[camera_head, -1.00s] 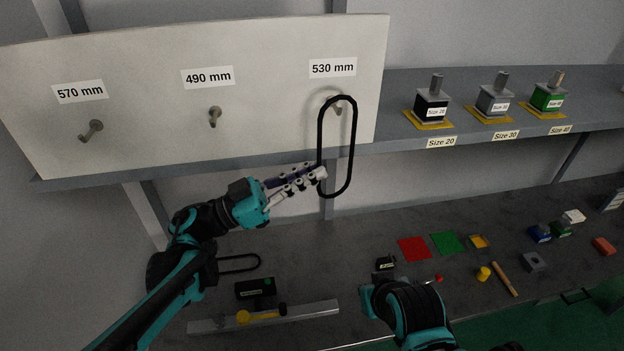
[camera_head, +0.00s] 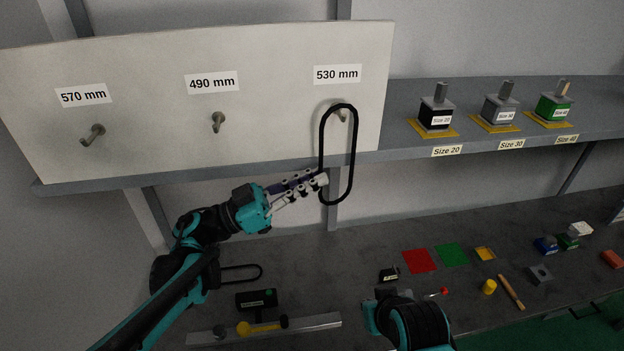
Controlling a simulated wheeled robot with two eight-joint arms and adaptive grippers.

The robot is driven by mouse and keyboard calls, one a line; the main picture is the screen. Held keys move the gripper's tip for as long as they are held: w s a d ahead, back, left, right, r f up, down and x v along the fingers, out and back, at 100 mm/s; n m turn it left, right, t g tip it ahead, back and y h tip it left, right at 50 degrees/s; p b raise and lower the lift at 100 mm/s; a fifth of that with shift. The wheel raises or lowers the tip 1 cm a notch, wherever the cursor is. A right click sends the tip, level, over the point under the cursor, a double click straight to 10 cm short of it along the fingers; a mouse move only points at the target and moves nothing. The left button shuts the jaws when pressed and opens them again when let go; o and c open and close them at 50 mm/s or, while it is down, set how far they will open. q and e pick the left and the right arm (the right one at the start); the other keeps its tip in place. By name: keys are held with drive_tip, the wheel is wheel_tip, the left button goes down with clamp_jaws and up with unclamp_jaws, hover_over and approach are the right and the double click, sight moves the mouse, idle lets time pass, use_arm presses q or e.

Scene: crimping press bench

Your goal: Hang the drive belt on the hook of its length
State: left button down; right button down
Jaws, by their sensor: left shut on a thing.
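The black drive belt (camera_head: 353,160) is a long upright loop in front of the right end of the white hook board (camera_head: 270,125). My left gripper (camera_head: 322,180) is shut on the belt's lower left side. The belt's top lies by the hook under the 530 mm label (camera_head: 340,112); I cannot tell whether it rests on that hook or only in front of it. The 570 mm hook (camera_head: 92,134) and the 490 mm hook (camera_head: 218,122) are bare. My right arm (camera_head: 415,322) is low in the picture; its fingertips do not show clearly.
Another black loop (camera_head: 262,271) lies on the bench at the left, partly behind my left arm. Blocks of Size 20 (camera_head: 436,112), Size 30 and Size 40 stand on the shelf at the right. Coloured mats and small parts lie on the bench. Space below the shelf is open.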

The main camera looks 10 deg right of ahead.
use_arm(q)
drive_tip(key=c, duration=1.6)
unclamp_jaws()
